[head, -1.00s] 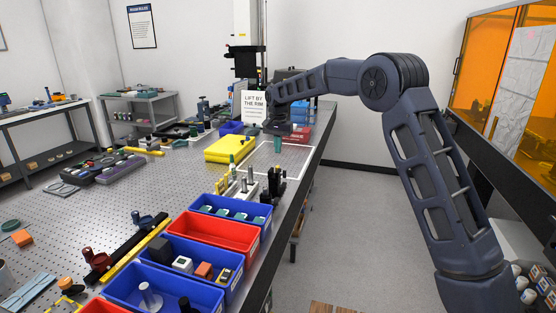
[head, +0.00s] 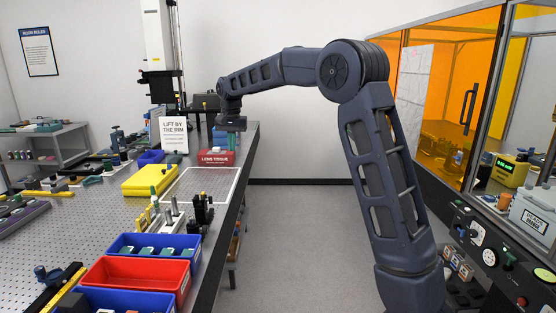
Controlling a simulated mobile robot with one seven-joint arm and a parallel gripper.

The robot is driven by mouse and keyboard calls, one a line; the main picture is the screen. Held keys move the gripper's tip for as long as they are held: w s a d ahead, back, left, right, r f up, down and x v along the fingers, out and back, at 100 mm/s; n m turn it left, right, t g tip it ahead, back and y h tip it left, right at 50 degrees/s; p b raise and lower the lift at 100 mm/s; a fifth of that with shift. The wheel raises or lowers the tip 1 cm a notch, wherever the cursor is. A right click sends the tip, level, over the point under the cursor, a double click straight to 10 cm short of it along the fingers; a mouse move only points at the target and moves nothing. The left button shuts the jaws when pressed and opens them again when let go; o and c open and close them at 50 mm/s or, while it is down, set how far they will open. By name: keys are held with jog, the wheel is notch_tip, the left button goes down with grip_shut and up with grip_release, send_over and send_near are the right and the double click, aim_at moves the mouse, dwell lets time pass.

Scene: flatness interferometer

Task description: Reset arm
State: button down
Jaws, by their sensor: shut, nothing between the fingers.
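My arm rises at the right of the head view, bends at a high elbow and reaches left over the far right end of the perforated optical table (head: 85,243). My gripper (head: 231,147) hangs from the wrist, pointing down, beyond the white-outlined area on the table. It is shut and holds nothing.
A yellow case (head: 150,180), a "lift by the rim" sign (head: 174,135), a blue bin (head: 153,247) and a red bin (head: 135,272) stand on the table. Open floor (head: 296,240) lies to its right. An orange-windowed enclosure (head: 441,115) and a control panel (head: 490,257) line the right side.

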jog(key=s+d+r+t, duration=0.15)
jog(key=s+d, duration=0.25)
jog(key=d, duration=0.6)
jog(key=s+d+r, duration=0.2)
jog(key=s+d, duration=0.2)
jog(key=d, duration=0.6)
jog(key=s+d+r, duration=0.2)
jog(key=s+d, duration=0.2)
jog(key=d, duration=0.6)
jog(key=s+d+f+t, duration=0.1)
jog(key=s+d+f, duration=0.4)
jog(key=s+d, duration=0.3)
jog(key=s+d+f+t, duration=0.1)
jog(key=s+d+f, duration=0.4)
jog(key=s, duration=0.9)
jog(key=d, duration=0.3)
jog(key=shift+d, duration=0.2)
jog(key=shift+s+t, duration=0.1)
jog(key=shift+t, duration=0.15)
